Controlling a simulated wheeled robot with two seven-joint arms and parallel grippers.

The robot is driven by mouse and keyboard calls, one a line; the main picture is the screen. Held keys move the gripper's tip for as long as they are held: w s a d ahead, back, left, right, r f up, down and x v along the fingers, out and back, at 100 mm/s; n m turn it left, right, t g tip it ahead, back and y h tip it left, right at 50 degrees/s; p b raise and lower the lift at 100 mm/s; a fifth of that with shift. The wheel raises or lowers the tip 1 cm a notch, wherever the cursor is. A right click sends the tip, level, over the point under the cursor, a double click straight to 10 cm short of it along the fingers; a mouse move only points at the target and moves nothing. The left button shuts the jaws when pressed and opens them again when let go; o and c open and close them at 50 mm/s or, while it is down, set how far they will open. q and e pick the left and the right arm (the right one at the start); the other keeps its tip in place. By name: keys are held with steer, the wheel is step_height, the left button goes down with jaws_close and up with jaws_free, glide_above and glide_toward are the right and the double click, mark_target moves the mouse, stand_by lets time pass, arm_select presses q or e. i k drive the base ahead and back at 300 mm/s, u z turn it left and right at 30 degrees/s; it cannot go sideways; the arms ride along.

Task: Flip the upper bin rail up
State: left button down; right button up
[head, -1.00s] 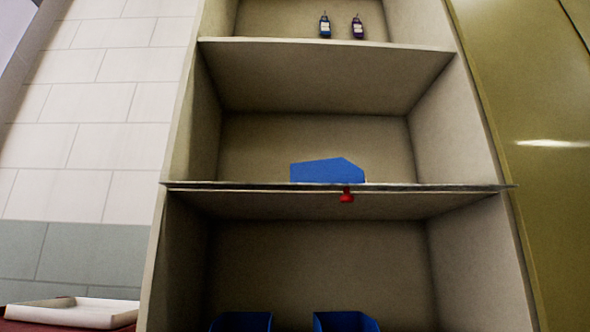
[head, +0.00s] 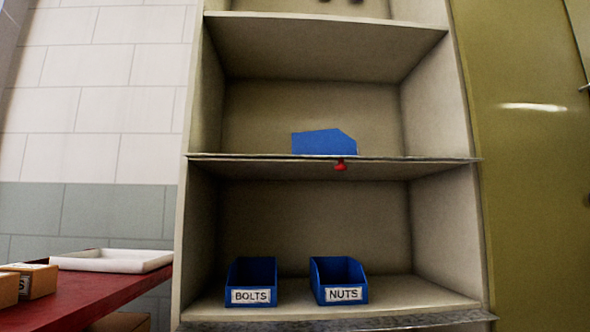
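The upper bin rail (head: 420,160) is a thin strip along the front edge of the middle shelf. A small red knob (head: 340,166) hangs at its underside, a little right of the middle. I cannot tell for sure from this angle how the rail is folded. A blue bin (head: 322,143) sits on the shelf behind it, seen side-on. Neither of my grippers is in the head view.
Below, blue bins labelled BOLTS (head: 251,281) and NUTS (head: 339,281) stand on the lower shelf. Another rail (head: 400,323) runs along that shelf's front. At left, a red surface (head: 115,287) holds a white tray (head: 112,260) and cardboard boxes (head: 38,277). An olive panel (head: 520,200) flanks the right.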

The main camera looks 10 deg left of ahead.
mark_target(340, 167)
steer(key=k, duration=1.2)
steer(key=z, duration=0.55)
steer(key=i, duration=1.45)
steer(key=u, duration=0.5)
